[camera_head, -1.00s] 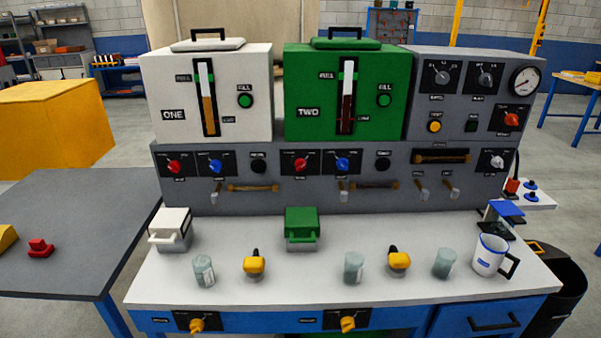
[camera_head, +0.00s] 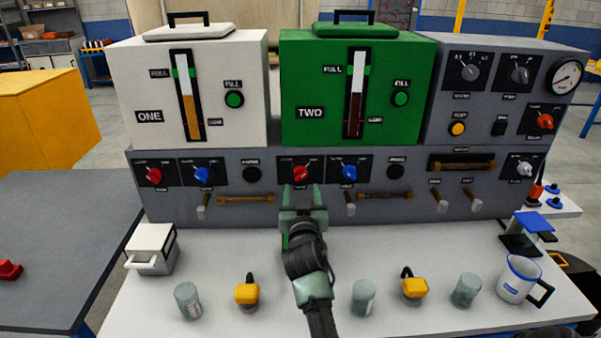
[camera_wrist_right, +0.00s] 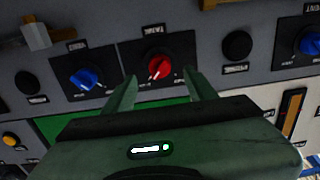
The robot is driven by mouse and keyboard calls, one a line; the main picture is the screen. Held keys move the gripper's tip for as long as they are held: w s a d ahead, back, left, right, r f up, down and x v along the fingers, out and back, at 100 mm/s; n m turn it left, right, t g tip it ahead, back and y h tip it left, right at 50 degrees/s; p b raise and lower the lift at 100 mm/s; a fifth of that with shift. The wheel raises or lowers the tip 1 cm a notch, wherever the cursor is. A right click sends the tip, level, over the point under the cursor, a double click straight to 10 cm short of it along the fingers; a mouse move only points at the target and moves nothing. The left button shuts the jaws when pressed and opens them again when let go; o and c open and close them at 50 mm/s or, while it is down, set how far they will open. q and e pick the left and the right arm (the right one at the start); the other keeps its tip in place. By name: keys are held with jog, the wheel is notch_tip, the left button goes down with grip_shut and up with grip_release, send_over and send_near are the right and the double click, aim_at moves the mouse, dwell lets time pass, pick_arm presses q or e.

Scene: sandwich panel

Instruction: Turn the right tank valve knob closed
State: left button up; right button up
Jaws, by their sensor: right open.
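The red knob (camera_head: 300,173) under the green tank TWO (camera_head: 316,118) sits on its black dial plate on the grey panel. A blue knob (camera_head: 349,174) is just to its right. My right gripper (camera_head: 302,198) is in front of and slightly below the red knob, open and empty. In the right wrist view, which is upside down, the red knob (camera_wrist_right: 159,68) lies beyond and between the two fingertips (camera_wrist_right: 160,88), with no contact visible. The blue knob (camera_wrist_right: 84,78) is to the left there. My left gripper is not in view.
White tank ONE (camera_head: 165,95) has its own red knob (camera_head: 154,175) and blue knob (camera_head: 202,174). Levers (camera_head: 350,207) and a wooden handle (camera_head: 386,198) project below. Cups (camera_head: 363,297), yellow-handled items (camera_head: 247,291) and a mug (camera_head: 519,278) stand on the white counter.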

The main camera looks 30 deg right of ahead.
aim_at(301, 178)
jog(key=x, duration=0.3)
jog(key=shift+w+d+r, duration=0.2)
jog(key=shift+w, duration=0.05)
jog(key=shift+x, duration=1.1)
jog(key=shift+w+d+f, duration=0.15)
jog(key=shift+w, duration=0.05)
grip_shut()
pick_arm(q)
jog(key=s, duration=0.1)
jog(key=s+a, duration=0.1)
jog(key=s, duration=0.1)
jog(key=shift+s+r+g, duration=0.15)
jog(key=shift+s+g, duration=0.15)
